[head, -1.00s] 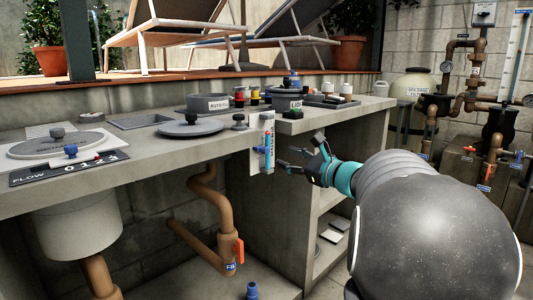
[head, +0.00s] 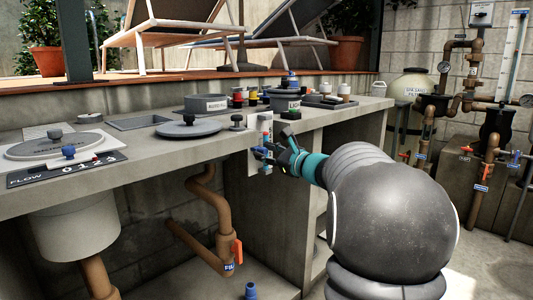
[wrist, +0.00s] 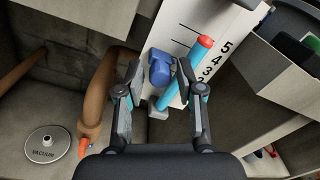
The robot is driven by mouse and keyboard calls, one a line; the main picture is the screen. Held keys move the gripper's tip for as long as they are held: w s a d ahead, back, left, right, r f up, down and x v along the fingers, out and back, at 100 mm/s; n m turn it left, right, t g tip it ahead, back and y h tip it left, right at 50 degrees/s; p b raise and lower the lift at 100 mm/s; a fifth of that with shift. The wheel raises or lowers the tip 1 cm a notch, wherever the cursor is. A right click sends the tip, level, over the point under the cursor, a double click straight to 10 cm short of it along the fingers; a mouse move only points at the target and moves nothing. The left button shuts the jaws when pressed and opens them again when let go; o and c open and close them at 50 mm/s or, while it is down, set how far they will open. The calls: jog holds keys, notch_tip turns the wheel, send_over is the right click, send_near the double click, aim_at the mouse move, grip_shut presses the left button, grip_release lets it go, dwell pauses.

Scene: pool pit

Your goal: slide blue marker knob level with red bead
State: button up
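A white scale panel (head: 253,168) hangs on the front edge of the bench; it also shows in the wrist view (wrist: 207,15) with black ticks and numbers. A blue tube (wrist: 170,95) runs along it, with the red bead (wrist: 205,41) at its upper end, appearing between 4 and 5. The blue marker knob (wrist: 160,70) sits beside the tube and appears lower along the scale than the bead. My gripper (wrist: 160,64) is open, its fingers either side of the knob in the picture; I cannot tell whether they touch it. In the head view my gripper (head: 269,153) partly covers the panel.
The bench top (head: 120,140) above holds lids, pots and a flow plate. A brown pipe with an orange-handled valve (head: 237,250) runs below at left. A vacuum lid (wrist: 42,143) lies low at left. Open shelving is right of the panel.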

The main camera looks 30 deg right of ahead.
aim_at(267, 138)
grip_shut()
notch_tip(267, 138, up, 4)
jog(key=shift+r+p, duration=0.2)
jog(key=shift+p, duration=1)
jog(key=shift+f, duration=0.1)
jog(key=shift+o, duration=2.1)
grip_release()
